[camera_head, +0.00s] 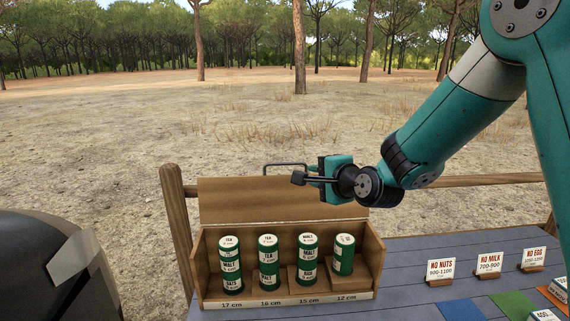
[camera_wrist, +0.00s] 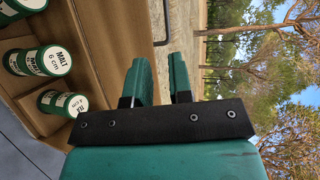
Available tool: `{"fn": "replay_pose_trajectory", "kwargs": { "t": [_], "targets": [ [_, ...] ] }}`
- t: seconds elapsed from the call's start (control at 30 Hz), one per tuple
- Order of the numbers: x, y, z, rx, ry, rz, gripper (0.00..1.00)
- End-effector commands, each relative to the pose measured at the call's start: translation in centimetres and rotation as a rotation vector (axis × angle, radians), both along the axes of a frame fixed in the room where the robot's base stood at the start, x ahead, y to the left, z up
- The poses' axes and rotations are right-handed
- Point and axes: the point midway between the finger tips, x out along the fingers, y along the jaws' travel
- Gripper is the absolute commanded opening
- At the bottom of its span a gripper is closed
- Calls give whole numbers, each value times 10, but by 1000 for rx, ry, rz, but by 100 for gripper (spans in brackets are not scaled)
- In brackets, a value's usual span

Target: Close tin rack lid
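The wooden tin rack (camera_head: 370,262) stands on the table with its lid (camera_head: 262,203) open, raised upright at the back. A dark bar handle (camera_head: 284,165) sticks up from the lid's top edge; it also shows in the wrist view (camera_wrist: 166,28). Stacked green-and-white tins (camera_head: 268,265) stand in the rack. My gripper (camera_head: 303,179) is at the handle's right end, above the lid. In the wrist view my gripper's fingers (camera_wrist: 160,80) are apart with nothing between them, and the handle lies just beyond their tips. Contact with the handle cannot be told.
A wooden rail (camera_head: 490,180) and post (camera_head: 178,225) run behind the table. Small cards, NO NUTS (camera_head: 440,272), NO MILK (camera_head: 489,263) and NO EGG (camera_head: 534,258), stand at the right. Coloured mats (camera_head: 512,304) lie in front of them. The blue planks (camera_head: 400,262) right of the rack are clear.

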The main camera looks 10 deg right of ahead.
Motion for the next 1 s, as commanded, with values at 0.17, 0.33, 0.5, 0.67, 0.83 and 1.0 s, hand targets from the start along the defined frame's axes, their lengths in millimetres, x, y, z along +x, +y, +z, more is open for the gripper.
{"fn": "replay_pose_trajectory", "kwargs": {
  "t": [0.17, 0.33, 0.5, 0.67, 0.83, 1.0],
  "targets": [
    [15, -5, 0, 43, -25, -33, 20],
    [42, 3, -6, 41, -22, -30, 20],
    [79, 12, -13, 42, -24, -29, 20],
    [114, 20, -22, 42, -23, -29, 20],
    [145, 27, -30, 42, -23, -29, 20],
    [164, 31, -35, 40, -24, -31, 20]
  ]
}}
